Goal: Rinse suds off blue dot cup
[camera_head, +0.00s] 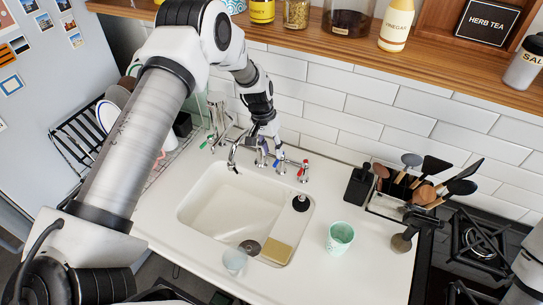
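A pale bluish translucent cup (234,261) is at the sink's front edge, near the drain. I cannot make out blue dots or suds on either. The white sink (200,205) has a faucet (237,152) with a red-marked handle (304,165) on its right. My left gripper (270,148) is at the faucet, beside the handles and away from both cups. Its fingers are too small to read.
A yellow sponge (276,250) lies at the sink's front right corner, and a black stopper (301,203) is on its right side. A dark soap dispenser (358,185) and utensil holder (400,192) stand at the back right. A shelf (340,48) spans above. The front right counter is clear.

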